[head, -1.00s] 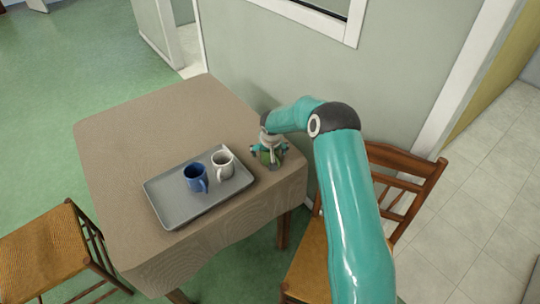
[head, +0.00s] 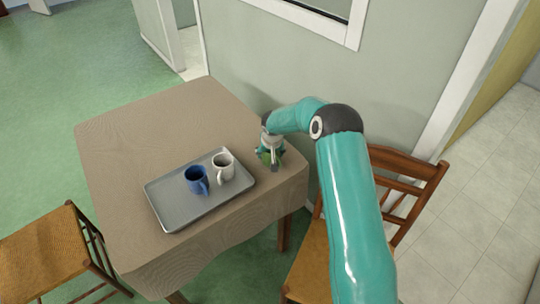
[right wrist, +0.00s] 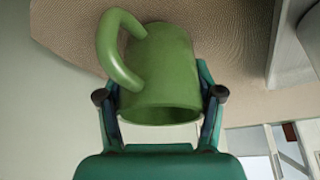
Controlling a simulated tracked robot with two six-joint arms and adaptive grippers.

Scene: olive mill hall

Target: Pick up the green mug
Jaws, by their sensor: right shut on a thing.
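The green mug (head: 266,159) is on the tablecloth near the table's right corner, mostly covered by my right gripper (head: 270,154) in the head view. In the right wrist view the green mug (right wrist: 165,70) fills the space between the two fingers of my right gripper (right wrist: 160,95). The fingers are shut on its body from both sides, and its handle points up and left. I cannot tell any gap between the mug and the table. My left gripper is not in view.
A grey tray (head: 176,214) left of the mug holds a blue mug (head: 196,180) and a white mug (head: 223,166). The table (head: 125,140) is bare at its far left. A wall (head: 290,75) stands close behind, and wooden chairs (head: 45,250) (head: 400,180) stand either side.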

